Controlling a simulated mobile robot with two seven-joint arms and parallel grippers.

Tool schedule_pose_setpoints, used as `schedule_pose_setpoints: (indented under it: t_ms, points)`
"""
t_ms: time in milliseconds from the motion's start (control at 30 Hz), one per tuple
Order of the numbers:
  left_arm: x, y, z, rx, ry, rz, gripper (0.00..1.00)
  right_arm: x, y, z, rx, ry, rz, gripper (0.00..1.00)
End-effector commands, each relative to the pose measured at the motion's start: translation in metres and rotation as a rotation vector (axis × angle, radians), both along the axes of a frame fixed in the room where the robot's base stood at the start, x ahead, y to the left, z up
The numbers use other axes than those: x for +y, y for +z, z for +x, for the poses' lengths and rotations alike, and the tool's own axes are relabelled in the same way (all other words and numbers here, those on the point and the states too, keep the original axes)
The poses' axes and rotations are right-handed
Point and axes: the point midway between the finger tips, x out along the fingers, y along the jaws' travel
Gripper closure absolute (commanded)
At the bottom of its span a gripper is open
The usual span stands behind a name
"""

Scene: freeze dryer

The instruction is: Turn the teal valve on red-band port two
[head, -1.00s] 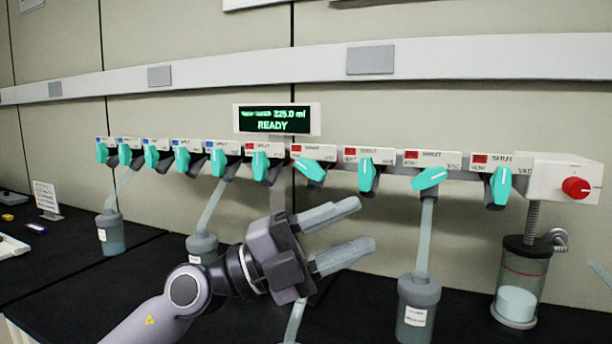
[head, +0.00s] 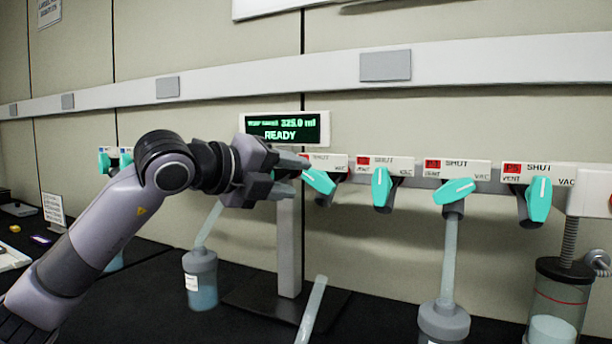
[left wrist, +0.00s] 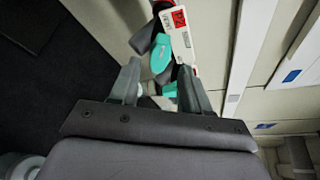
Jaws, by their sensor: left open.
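The row of red-band ports runs along the manifold, each with a teal valve. The red-band port two valve (head: 319,182) sits diagonally under its label (head: 325,163), just right of my left gripper. My left gripper (head: 298,175) is open, its fingers pointing right toward this valve. In the left wrist view a teal valve handle (left wrist: 160,53) lies just beyond and between the open fingertips (left wrist: 158,70), beside a white label with a red band (left wrist: 179,20). I cannot tell whether a finger touches it. My gripper and arm hide port one and some blue-band ports. My right gripper is not in view.
Teal valves on port three (head: 381,188), port four (head: 455,191) and port five (head: 540,198) stand to the right. The READY display (head: 284,128) is just above my gripper. Flasks hang below (head: 201,280) (head: 443,322). A grey post (head: 289,245) stands below my gripper.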

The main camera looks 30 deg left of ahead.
Motion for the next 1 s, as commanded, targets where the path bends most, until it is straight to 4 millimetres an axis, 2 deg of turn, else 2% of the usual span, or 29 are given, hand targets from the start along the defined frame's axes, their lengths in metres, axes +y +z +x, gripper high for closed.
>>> schedule_pose_setpoints:
  t_ms: [100, 233, 567, 600, 733, 1000]
  points:
    - [-0.006, -0.002, 0.018, 0.001, -0.003, 0.0, 0.53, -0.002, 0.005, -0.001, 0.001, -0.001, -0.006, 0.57]
    - [-0.01, -0.005, 0.031, 0.001, -0.003, 0.0, 0.53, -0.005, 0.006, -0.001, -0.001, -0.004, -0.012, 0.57]
    - [-0.012, -0.008, 0.036, -0.001, -0.003, 0.001, 0.53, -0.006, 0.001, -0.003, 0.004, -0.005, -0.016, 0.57]
    - [-0.012, -0.008, 0.036, -0.001, -0.003, 0.001, 0.56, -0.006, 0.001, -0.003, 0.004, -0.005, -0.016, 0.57]
    - [-0.011, -0.008, 0.036, -0.001, -0.004, 0.001, 0.99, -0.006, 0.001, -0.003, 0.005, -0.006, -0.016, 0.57]
    - [-0.012, -0.008, 0.036, 0.001, -0.003, 0.011, 1.0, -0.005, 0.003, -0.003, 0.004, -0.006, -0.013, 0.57]
